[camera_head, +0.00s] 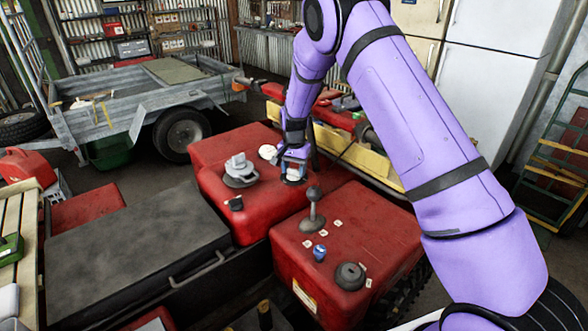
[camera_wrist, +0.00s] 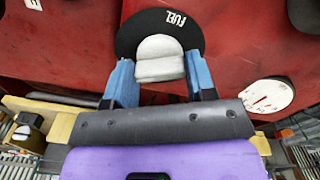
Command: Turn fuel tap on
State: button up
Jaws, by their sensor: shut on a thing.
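The fuel tap (camera_wrist: 160,50) is a pale grey-white knob on a black round plate marked FUEL (camera_wrist: 180,22), set on the red body. In the wrist view my gripper (camera_wrist: 160,70) has its two blue fingers on either side of the knob, shut on it. In the head view my gripper (camera_head: 293,158) reaches down to the tap at the back right of the red tank section, and the fingers and arm partly cover the tap there.
A white dial gauge (camera_wrist: 266,97) lies right of the tap in the wrist view. A grey cap (camera_head: 240,170), a lever with a round knob (camera_head: 313,210), a blue knob (camera_head: 319,252) and a black cap (camera_head: 350,276) stand up from the red bodywork. A trailer (camera_head: 150,100) stands behind.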

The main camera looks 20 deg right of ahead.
aim_at(294, 169)
jog(key=o, duration=0.9)
jog(key=shift+o, duration=0.2)
notch_tip(294, 169, up, 11)
jog(key=shift+f, duration=0.1)
